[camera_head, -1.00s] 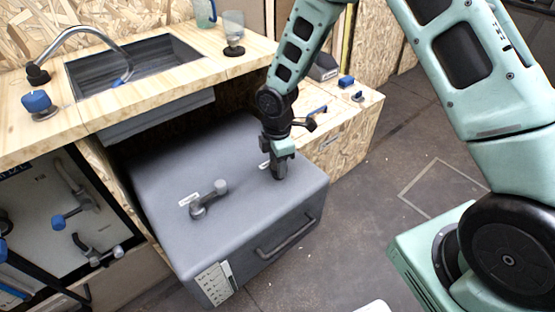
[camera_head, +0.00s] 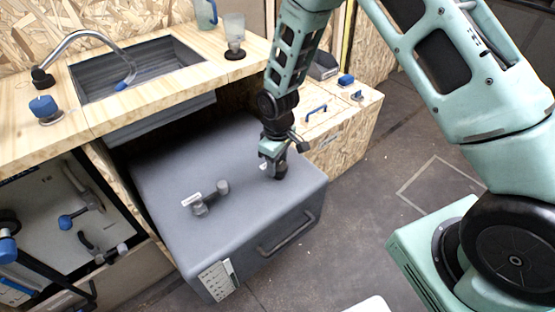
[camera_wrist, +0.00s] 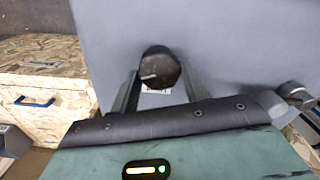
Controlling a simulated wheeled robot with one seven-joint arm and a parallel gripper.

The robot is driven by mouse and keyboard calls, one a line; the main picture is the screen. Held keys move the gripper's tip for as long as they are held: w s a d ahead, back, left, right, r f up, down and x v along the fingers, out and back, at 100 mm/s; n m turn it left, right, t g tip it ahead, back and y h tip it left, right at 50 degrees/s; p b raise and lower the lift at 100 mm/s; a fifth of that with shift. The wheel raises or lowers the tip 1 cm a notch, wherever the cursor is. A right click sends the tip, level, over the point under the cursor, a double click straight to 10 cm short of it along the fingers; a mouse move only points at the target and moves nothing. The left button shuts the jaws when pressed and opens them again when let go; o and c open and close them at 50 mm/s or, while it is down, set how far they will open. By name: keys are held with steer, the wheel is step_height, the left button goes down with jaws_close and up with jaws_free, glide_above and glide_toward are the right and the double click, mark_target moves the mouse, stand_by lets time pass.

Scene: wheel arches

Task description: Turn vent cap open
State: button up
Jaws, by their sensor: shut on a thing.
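The vent cap (camera_wrist: 160,66) is a dark round knob on the top of the grey box (camera_head: 235,150). A small white label lies beside the cap in the wrist view. My gripper (camera_wrist: 160,82) points down at the box top, with one finger on each side of the cap, and is shut on it. In the head view my gripper (camera_head: 274,172) stands over the right part of the box top and hides most of the cap. A dark lever fitting with a grey knob (camera_head: 208,198) sits on the same top, left of my gripper, beside another white label.
The box has a dark bar handle (camera_head: 286,235) on its front. A wooden counter (camera_head: 150,95) with a sink and tap (camera_head: 95,35) stands behind and left. A chipboard cabinet (camera_head: 345,140) stands close to the right. Open floor (camera_head: 370,230) lies in front and right.

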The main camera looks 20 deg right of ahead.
mark_target(278, 165)
steer(key=m, duration=0.3)
steer(key=shift+m+p, duration=0.3)
steer(key=shift+p, duration=0.1)
stand_by(0.4)
steer(key=o, duration=1)
step_height(278, 165, up, 17)
steer(key=p, duration=0.1)
steer(key=shift+r, duration=0.2)
